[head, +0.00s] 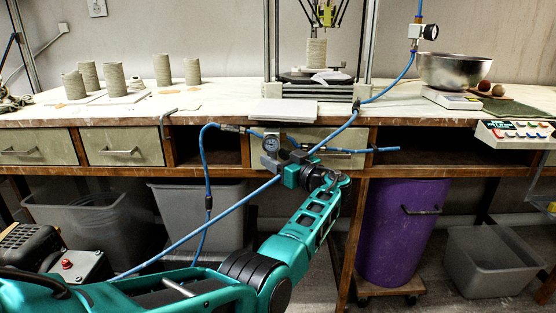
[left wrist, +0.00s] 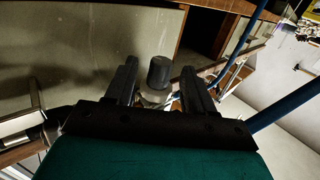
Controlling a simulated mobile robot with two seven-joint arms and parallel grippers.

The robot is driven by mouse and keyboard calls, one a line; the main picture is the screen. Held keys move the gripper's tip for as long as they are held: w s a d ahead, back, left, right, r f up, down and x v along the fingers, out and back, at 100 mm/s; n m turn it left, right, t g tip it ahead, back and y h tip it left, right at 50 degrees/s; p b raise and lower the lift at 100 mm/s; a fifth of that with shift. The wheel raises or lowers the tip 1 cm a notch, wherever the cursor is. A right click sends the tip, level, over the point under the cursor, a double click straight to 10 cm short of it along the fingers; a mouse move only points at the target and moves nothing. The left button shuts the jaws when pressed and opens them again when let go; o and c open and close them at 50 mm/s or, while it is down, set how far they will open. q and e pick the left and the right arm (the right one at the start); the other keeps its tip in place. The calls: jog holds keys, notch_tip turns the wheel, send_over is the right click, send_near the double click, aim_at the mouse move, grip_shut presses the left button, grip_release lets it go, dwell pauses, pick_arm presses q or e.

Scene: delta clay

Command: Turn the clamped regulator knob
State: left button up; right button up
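The regulator (head: 270,146), with a round gauge, is at the front edge of the bench, with blue hoses beside it. Its dark knob (left wrist: 160,72) shows in the left wrist view as a short black cylinder above a pale body. My left gripper (head: 281,162) is at the regulator in the head view. In the left wrist view its two black fingers (left wrist: 158,80) are apart, one on each side of the knob, with gaps showing. I cannot tell how deep the knob sits between them. The clamp is not clear. My right gripper is not in view.
Blue hose (head: 240,202) crosses close to my left arm. Bins and a purple barrel (head: 398,230) stand below.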

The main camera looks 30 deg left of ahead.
pick_arm(q)
jog(key=shift+d, duration=0.1)
jog(key=p+v, duration=0.1)
jog(key=v, duration=1.1)
jog(key=shift+d, duration=0.35)
